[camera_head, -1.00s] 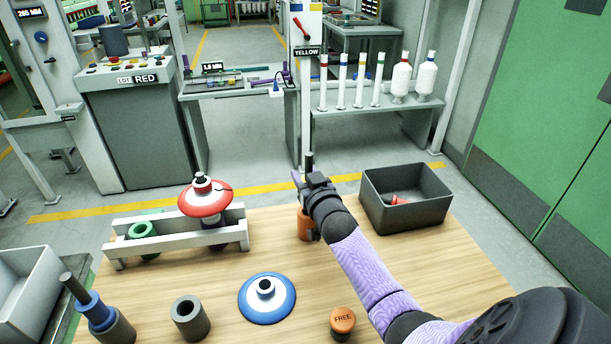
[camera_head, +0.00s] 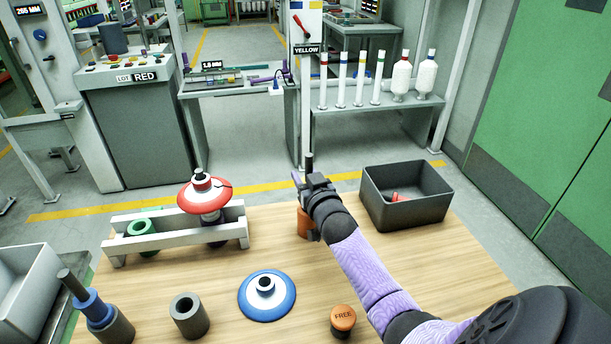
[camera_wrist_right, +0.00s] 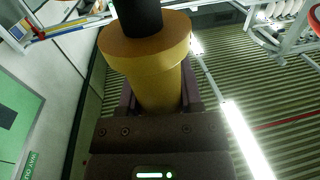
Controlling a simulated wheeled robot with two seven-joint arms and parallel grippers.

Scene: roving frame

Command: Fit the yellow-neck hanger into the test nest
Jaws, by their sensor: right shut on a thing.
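My right gripper (camera_head: 308,205) is above the far edge of the wooden table. It is shut on a part with a wide yellow-orange collar (camera_wrist_right: 147,65) and a dark stem (camera_wrist_right: 137,15). In the head view an orange piece (camera_head: 304,222) shows just below the fingers, and a dark stem (camera_head: 309,161) stands up above them. The arm and fingers hide the rest, so I cannot tell whether this is the yellow-neck hanger. No test nest is clearly marked. A hollow grey cylinder (camera_head: 189,315) stands at the front of the table. My left gripper is out of view.
A pale rack (camera_head: 120,259) holds a red disc (camera_head: 203,203) and a green ring (camera_head: 140,230). A dark bin (camera_head: 415,215) is at right. The middle table is clear.

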